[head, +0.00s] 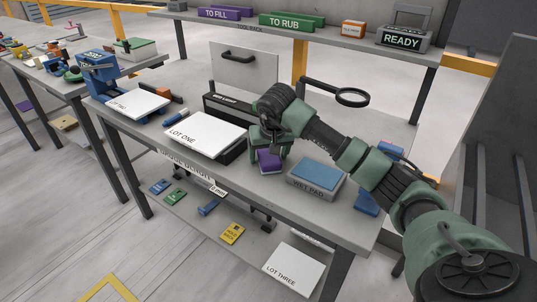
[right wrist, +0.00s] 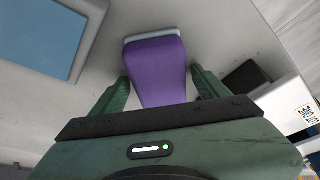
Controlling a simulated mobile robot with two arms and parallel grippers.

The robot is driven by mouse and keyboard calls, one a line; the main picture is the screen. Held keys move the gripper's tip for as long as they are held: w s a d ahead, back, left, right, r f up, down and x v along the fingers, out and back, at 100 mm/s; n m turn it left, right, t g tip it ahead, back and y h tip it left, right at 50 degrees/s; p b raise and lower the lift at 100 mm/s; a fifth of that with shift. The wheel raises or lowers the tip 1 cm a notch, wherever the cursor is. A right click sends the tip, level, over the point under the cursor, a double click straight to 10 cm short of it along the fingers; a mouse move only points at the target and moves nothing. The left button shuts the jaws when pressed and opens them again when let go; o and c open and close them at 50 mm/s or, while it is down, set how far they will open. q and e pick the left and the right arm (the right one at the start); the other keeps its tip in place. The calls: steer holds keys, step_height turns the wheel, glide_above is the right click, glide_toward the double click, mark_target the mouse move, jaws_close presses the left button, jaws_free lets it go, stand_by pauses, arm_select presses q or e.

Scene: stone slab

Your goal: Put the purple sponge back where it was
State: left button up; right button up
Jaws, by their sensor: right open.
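The purple sponge (head: 269,161) is on the stone slab (head: 250,188), between the LOT ONE box and the wet pad. In the right wrist view the sponge (right wrist: 156,68) shows purple with a pale far end. My right gripper (head: 268,148) is directly over it, pointing down. In the right wrist view the two green fingers of this gripper (right wrist: 160,88) stand apart on either side of the sponge; whether they touch it I cannot tell. My left gripper is not in view.
The wet pad (head: 318,174) with its blue top lies right of the sponge. The white LOT ONE board (head: 205,134) lies left. A magnifier (head: 351,97) stands behind. A shelf (head: 275,31) with labelled blocks runs along the back.

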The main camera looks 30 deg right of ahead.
steer(key=v, duration=1.2)
steer(key=shift+r, duration=0.15)
